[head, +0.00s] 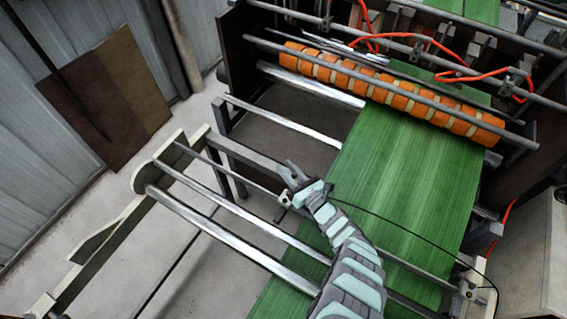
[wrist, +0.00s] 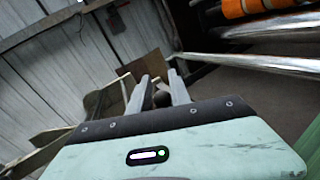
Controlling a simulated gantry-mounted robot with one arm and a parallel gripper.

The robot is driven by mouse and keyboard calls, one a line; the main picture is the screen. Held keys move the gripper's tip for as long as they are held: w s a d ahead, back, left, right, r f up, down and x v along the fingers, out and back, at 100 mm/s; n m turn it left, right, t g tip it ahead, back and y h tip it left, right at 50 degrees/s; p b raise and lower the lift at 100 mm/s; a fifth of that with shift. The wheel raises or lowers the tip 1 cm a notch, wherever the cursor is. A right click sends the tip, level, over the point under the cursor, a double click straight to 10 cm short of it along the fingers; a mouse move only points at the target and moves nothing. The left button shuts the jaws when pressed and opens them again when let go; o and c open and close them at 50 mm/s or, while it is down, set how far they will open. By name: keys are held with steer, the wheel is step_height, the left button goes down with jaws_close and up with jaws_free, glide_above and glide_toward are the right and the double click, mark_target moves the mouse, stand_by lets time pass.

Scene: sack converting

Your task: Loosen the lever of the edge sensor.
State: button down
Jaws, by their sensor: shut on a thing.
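The edge sensor (head: 286,200) shows as a small pale block on the thin rail beside the green web's left edge, partly hidden by my gripper. My gripper (head: 291,169) is at the sensor, its fingers pointing up and left in the head view. In the wrist view the two grey fingers of my gripper (wrist: 160,88) stand close together with a dark rounded piece (wrist: 161,99) between them. It looks like the sensor's lever, and my gripper is shut on it. The lever's angle is hidden.
The green web (head: 400,170) runs below orange-banded rollers (head: 395,88). Bare metal rollers (head: 225,235) cross the frame at the left. A black cable (head: 415,233) runs from near my gripper to a pale bracket (head: 467,293). A brown board (head: 110,100) leans on the wall.

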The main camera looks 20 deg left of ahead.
steer(key=shift+w+d+f+m+t+h+p, duration=0.2)
steer(key=shift+d+m+t+h+p, duration=0.2)
steer(key=shift+d+t, duration=0.1)
steer(key=c, duration=1.3)
jaws_free()
steer(key=shift+w, duration=0.1)
steer(key=shift+a+r, duration=0.1)
steer(key=v, duration=1.1)
